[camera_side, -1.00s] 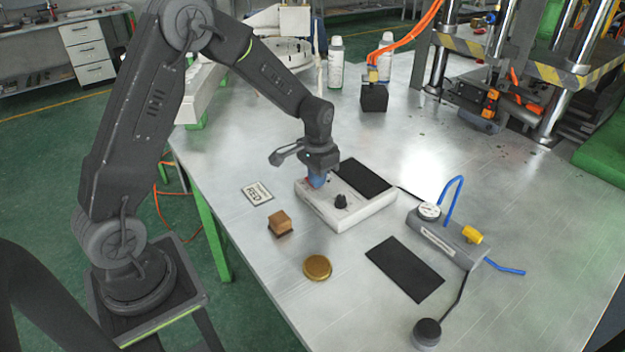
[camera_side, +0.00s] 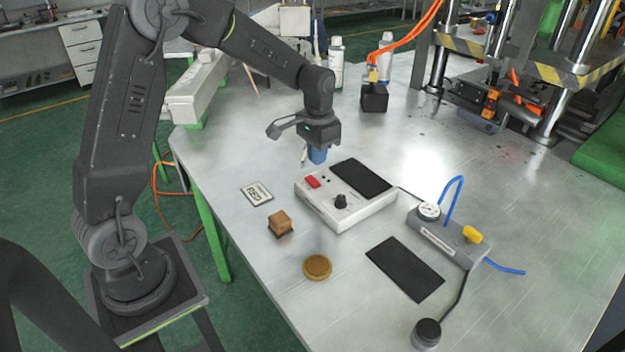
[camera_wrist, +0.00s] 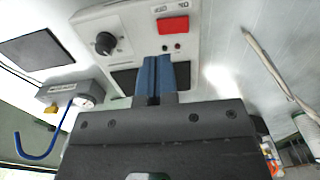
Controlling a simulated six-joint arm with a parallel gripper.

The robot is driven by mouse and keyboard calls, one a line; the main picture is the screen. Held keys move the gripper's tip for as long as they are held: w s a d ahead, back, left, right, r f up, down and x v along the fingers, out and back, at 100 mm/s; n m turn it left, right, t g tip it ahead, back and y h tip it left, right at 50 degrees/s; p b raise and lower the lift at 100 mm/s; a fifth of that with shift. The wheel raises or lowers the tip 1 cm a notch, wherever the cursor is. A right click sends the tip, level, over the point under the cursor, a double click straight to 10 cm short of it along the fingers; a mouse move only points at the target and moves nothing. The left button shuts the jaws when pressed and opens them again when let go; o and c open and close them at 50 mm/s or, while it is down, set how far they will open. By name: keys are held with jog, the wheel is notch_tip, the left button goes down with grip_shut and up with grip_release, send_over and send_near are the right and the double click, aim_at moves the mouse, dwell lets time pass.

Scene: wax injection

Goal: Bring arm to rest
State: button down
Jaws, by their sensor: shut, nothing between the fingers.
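My gripper (camera_side: 318,154) has blue fingers and hangs in the air above the table, behind and above the white control box (camera_side: 322,211). The fingers are shut together with nothing between them. In the wrist view my gripper (camera_wrist: 158,66) shows at the middle, with the box's red switch (camera_wrist: 173,25) and black knob (camera_wrist: 105,43) beyond it. The red switch also shows uncovered in the side view (camera_side: 312,182). The fingers are apart from the box.
On the table (camera_side: 480,200) are a wooden block (camera_side: 280,222), a gold disc (camera_side: 317,267), a label card (camera_side: 256,194), a black mat (camera_side: 404,268) and a gauge unit (camera_side: 447,240) with blue hoses. A press (camera_side: 500,70) stands at the back right.

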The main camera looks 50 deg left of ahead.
jog(key=shift+r, duration=0.15)
jog(key=shift+r, duration=0.2)
jog(key=s+d+r+t, duration=0.3)
jog(key=s+d+r, duration=0.3)
jog(key=s+r, duration=0.35)
jog(key=s+d+r+t, duration=0.1)
jog(key=s+d, duration=0.1)
jog(key=s, duration=0.4)
jog(key=s+d+r+t, duration=0.1)
jog(key=s+r, duration=0.1)
jog(key=s, duration=0.5)
jog(key=shift+d+r+t, duration=0.15)
jog(key=shift+d+t, duration=0.15)
jog(key=shift+d, duration=0.1)
